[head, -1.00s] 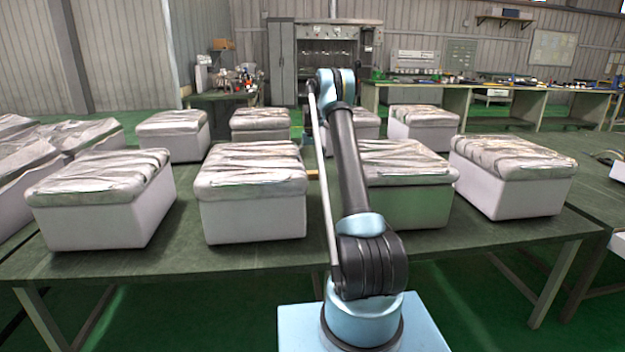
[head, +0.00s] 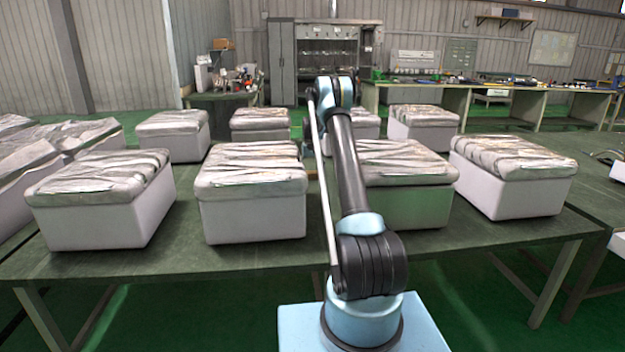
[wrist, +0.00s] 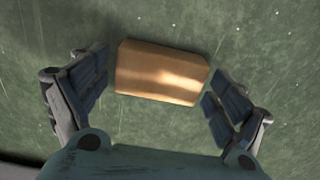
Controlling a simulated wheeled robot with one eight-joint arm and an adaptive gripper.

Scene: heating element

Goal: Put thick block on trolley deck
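A copper-orange block (wrist: 161,72) lies on the green tabletop in the wrist view, likely the thick block. My gripper (wrist: 155,92) is open, with one finger on each side of the block. The right finger is very near the block's right end; I cannot tell whether it touches. A gap shows between the left finger and the block. In the head view my arm reaches forward over the table (head: 190,262), and my gripper is hidden behind it. I cannot make out the trolley deck in either view.
Workbenches (head: 500,95) and a grey cabinet (head: 281,62) stand behind.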

